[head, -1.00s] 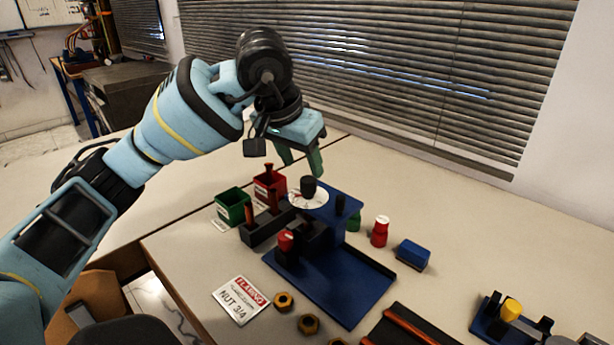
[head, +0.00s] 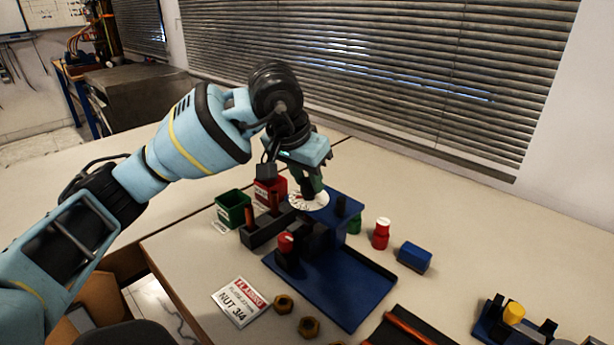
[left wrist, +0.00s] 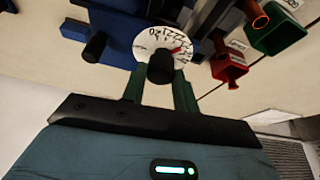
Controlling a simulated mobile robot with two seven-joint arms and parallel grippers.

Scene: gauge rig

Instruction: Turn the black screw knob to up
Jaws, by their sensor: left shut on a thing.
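The black screw knob (left wrist: 161,67) stands at the middle of a round white dial (left wrist: 141,45) with printed marks and a red pointer. The dial also shows in the head view (head: 309,201), on top of the blue gauge rig (head: 340,280). My left gripper (head: 309,192) points down over the dial and is shut on the knob. In the left wrist view its green fingers (left wrist: 161,85) reach to either side of the knob. In the head view the fingers mostly hide the knob. My right gripper is not in view.
A red-topped knob (head: 287,241), a green bin (head: 233,207) and a red bin (head: 270,190) are nearby.

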